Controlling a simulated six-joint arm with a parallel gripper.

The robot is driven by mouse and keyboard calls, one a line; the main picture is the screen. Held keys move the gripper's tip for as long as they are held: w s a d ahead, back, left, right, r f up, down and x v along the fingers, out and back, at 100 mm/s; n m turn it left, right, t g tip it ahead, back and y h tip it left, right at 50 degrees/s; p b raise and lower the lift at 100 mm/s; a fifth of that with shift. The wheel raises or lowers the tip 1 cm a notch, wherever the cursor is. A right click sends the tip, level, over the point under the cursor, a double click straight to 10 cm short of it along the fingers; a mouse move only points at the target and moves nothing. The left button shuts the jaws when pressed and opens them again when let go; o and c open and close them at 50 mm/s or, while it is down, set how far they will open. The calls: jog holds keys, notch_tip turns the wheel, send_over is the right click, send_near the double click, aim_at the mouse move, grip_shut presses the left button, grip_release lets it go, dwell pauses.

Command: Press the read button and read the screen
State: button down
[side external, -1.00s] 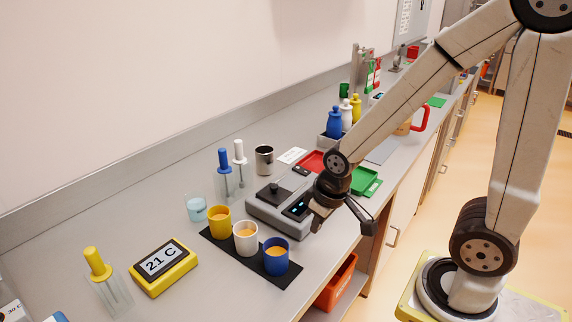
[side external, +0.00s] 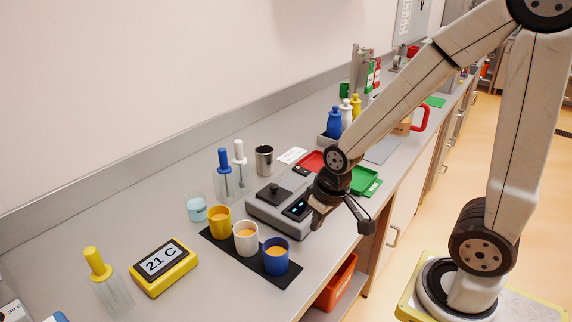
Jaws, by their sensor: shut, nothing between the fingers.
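The grey instrument (side external: 265,208) sits on the bench with a black knob-like part on top and a small dark screen (side external: 298,207) with cyan characters, too small to read. My gripper (side external: 316,226) is shut and empty, pointing down at the instrument's right end, just beside the screen. The read button is not distinguishable; the gripper may hide it. I cannot tell whether the fingertips touch the instrument. A yellow unit (side external: 163,266) at the front left has a larger display reading "21 C".
Yellow (side external: 220,222), white (side external: 245,239) and blue (side external: 276,257) cups stand on a black mat in front of the instrument. A glass beaker (side external: 196,208), a metal cup (side external: 264,160), and red (side external: 313,161) and green (side external: 364,181) trays are nearby.

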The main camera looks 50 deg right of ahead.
jog(key=w+d+r+m+t, duration=0.1)
jog(key=w+d+m+t, duration=0.1)
jog(key=d+m, duration=0.4)
jog(key=w+d+r+m+t+y, duration=0.1)
jog(key=w+d+r+m+t, duration=0.1)
jog(key=w+d+m, duration=0.2)
jog(key=w+d+r+m+t, duration=0.2)
jog(key=w+d+m, duration=0.1)
jog(key=d+m, duration=0.6)
jog(key=m, duration=0.4)
jog(key=shift+d+m+y, duration=0.25)
jog(key=shift+m+y, duration=0.05)
jog(key=shift+m, duration=0.1)
jog(key=shift+w, duration=0.1)
jog(key=shift+f, duration=4.35)
jog(key=shift+f, duration=0.85)
jog(key=shift+r, duration=0.8)
